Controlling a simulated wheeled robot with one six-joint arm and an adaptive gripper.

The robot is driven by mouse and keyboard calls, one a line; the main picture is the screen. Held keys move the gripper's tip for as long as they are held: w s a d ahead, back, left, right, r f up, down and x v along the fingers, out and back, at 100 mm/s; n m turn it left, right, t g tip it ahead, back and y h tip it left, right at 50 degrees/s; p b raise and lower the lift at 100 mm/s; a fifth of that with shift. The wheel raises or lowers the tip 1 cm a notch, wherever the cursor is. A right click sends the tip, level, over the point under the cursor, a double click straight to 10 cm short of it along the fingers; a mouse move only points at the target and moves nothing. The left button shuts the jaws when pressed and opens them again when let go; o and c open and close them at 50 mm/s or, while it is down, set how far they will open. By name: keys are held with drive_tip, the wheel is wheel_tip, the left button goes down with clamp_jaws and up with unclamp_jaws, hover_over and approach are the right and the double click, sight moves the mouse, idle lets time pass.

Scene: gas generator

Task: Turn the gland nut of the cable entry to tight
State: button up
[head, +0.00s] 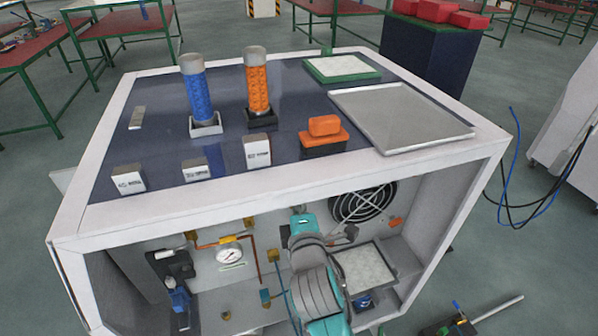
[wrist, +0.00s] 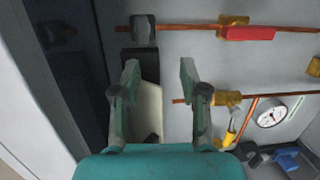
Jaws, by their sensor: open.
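I cannot pick out the gland nut of the cable entry with certainty in either view. In the wrist view my gripper (wrist: 160,75) is open, its two fingers apart. A black block (wrist: 146,62) and a pale beige piece (wrist: 150,108) show between and behind the fingers. I cannot tell whether the fingers touch them. In the head view my teal arm reaches into the open front of the cabinet (head: 470,190), and my fingertips cannot be made out. Small brass fittings (head: 265,295) sit left of my arm, near a thin blue line.
Copper pipes (wrist: 190,28) with a red-handled valve (wrist: 248,33) run along the panel. A pressure gauge (head: 230,256) also shows in the wrist view (wrist: 272,115). A fan grille (head: 362,203) is at the right. Blue and orange cylinders (head: 257,85) stand on the cabinet top.

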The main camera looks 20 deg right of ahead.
drive_tip(key=w+d+r+n+t+y, duration=0.1)
drive_tip(key=w+d+y, duration=0.2)
drive_tip(key=w, duration=0.5)
drive_tip(key=shift+r+n, duration=0.4)
clamp_jaws()
